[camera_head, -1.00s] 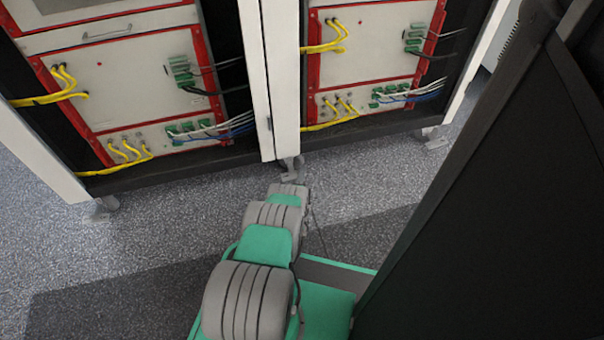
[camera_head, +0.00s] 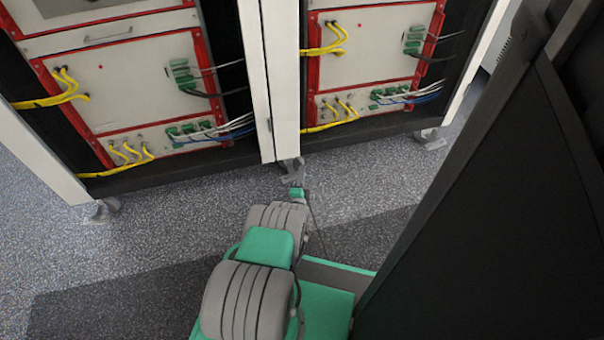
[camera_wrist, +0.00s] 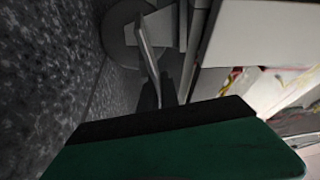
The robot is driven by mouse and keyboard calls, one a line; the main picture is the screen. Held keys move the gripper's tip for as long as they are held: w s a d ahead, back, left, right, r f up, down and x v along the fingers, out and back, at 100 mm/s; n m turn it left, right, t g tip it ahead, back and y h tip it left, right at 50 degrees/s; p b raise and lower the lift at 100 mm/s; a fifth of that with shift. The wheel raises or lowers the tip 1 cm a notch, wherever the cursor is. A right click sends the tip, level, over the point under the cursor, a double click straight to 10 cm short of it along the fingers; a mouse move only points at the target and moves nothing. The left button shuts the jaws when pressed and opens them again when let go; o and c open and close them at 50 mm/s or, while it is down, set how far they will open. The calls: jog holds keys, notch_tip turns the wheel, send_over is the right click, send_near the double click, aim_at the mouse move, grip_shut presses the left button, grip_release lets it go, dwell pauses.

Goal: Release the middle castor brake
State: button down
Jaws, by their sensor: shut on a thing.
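The middle castor (camera_head: 289,163) stands under the joint between the two cabinets, just beyond the end of my arm in the head view. Its grey brake lever (camera_head: 293,179) sticks out toward me. In the wrist view the round castor wheel (camera_wrist: 117,36) is at the top, with the pale, thin lever (camera_wrist: 148,52) in front of it. My gripper (camera_wrist: 157,94) shows as dark fingers at the near end of the lever, shut on it. The fingertips are partly hidden by my green and black gripper body, and in the head view they are too small to make out.
Two white-framed cabinets (camera_head: 265,85) with red-edged panels and yellow cables stand ahead. Outer castors stand at the left (camera_head: 104,208) and right (camera_head: 430,138). The speckled floor (camera_head: 170,215) around the castors is clear. The cabinet's lower edge is close to my gripper.

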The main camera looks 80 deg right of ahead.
dwell(0.3)
jog(key=c, duration=1.6)
grip_release()
jog(key=shift+f, duration=0.1)
